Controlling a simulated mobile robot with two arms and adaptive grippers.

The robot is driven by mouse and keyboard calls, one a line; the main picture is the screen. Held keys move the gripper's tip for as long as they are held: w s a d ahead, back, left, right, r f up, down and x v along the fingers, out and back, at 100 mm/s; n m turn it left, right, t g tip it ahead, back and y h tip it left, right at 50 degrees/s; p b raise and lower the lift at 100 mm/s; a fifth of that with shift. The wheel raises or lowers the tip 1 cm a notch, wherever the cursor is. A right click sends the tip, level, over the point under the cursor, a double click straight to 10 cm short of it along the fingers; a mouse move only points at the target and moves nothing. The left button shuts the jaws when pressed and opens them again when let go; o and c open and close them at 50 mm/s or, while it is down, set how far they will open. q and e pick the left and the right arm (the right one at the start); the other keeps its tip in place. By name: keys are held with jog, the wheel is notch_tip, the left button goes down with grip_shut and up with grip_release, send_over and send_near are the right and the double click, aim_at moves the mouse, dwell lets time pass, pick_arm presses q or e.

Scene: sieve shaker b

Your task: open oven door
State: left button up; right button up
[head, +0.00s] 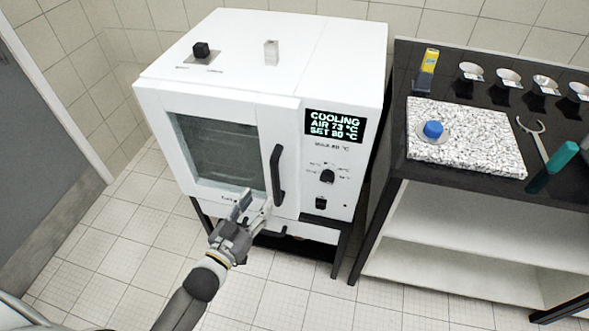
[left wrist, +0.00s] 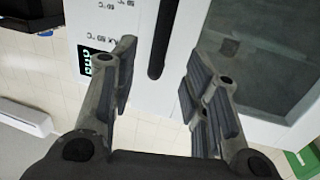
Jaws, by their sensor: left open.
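A white oven (head: 230,104) stands in the middle of the head view. Its door, with a dark glass window (head: 215,150), is shut. A black vertical handle (head: 277,174) sits at the door's right side. My left gripper (head: 254,204) is open and empty in front of the door's lower part, just left of and below the handle. In the left wrist view the handle (left wrist: 162,38) shows beyond and between the spread fingers (left wrist: 158,95), with no finger touching it that I can see. My right gripper is not in view.
A display (head: 334,126) and a knob (head: 327,177) are right of the handle. A dark bench (head: 480,195) with a speckled slab (head: 465,150), small dishes and tools stands at the right. Tiled floor (head: 130,240) is free at the left.

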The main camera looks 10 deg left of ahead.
aim_at(273, 176)
pick_arm(q)
jog(key=x, duration=0.2)
jog(key=r+x, duration=0.1)
jog(key=x, duration=0.2)
jog(key=shift+w+a+r+p, duration=0.1)
jog(key=shift+w+a+p, duration=0.05)
jog(key=shift+p, duration=0.2)
jog(key=x, duration=0.4)
jog(key=shift+x, duration=0.8)
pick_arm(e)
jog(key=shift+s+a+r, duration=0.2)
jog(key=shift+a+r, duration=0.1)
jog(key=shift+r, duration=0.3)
pick_arm(q)
grip_shut()
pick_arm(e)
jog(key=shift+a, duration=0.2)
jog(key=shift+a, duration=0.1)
